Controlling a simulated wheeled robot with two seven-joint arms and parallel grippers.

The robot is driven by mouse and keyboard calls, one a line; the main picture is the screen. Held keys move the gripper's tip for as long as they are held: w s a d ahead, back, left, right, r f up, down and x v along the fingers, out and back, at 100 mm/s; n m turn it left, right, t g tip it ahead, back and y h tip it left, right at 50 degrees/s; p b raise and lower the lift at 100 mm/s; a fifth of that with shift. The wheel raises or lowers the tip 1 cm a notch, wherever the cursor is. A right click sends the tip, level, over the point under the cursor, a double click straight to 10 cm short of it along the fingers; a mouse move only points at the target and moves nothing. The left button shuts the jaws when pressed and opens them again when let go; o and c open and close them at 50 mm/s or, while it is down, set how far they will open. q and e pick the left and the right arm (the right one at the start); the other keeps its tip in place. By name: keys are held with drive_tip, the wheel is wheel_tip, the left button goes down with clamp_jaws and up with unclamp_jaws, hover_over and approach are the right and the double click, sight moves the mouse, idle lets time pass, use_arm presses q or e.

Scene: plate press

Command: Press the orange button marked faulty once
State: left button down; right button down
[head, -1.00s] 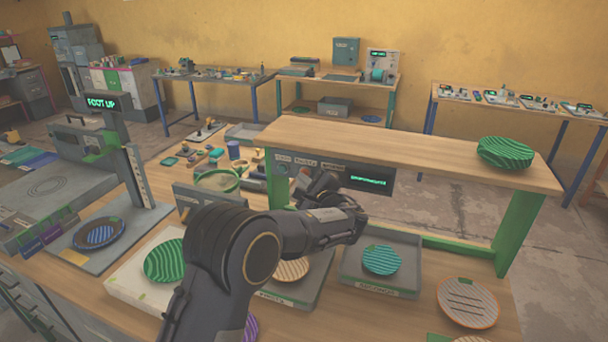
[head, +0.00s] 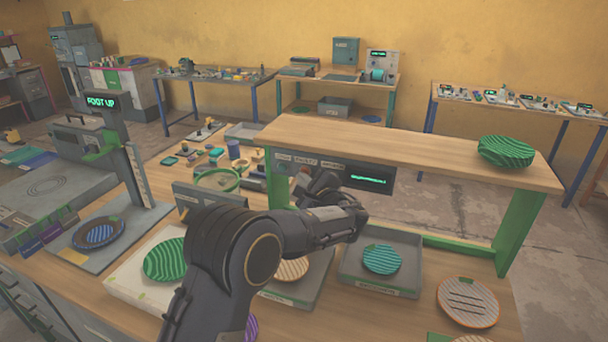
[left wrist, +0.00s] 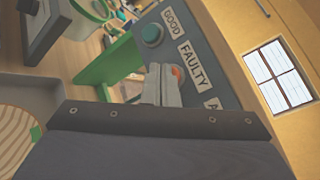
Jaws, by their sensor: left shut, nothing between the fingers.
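The orange button (left wrist: 177,74) shows in the left wrist view, partly hidden behind my fingertips, beside the label FAULTY (left wrist: 193,65) on a dark panel (left wrist: 212,82). My left gripper (left wrist: 163,70) is shut and empty, its tips over or right at the button. I cannot tell whether they touch it. A teal button (left wrist: 152,35) sits beside the GOOD label. In the head view the panel (head: 336,171) hangs under the wooden shelf, with my left gripper (head: 322,184) in front of it; the orange button is hidden there. My right gripper is not in view.
The panel's green-lit display (head: 369,179) is right of my gripper. Grey trays (head: 400,255) with plates stand below my arm. A green post (left wrist: 108,65) is near the fingers.

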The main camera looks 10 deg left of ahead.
use_arm(q)
drive_tip(key=shift+s+a+b, duration=0.1)
drive_tip(key=shift+s+b, duration=0.25)
drive_tip(key=shift+s, duration=0.2)
drive_tip(key=s+b, duration=0.2)
drive_tip(key=s, duration=0.1)
drive_tip(key=s+a+b, duration=0.1)
drive_tip(key=s, duration=0.1)
idle(0.7)
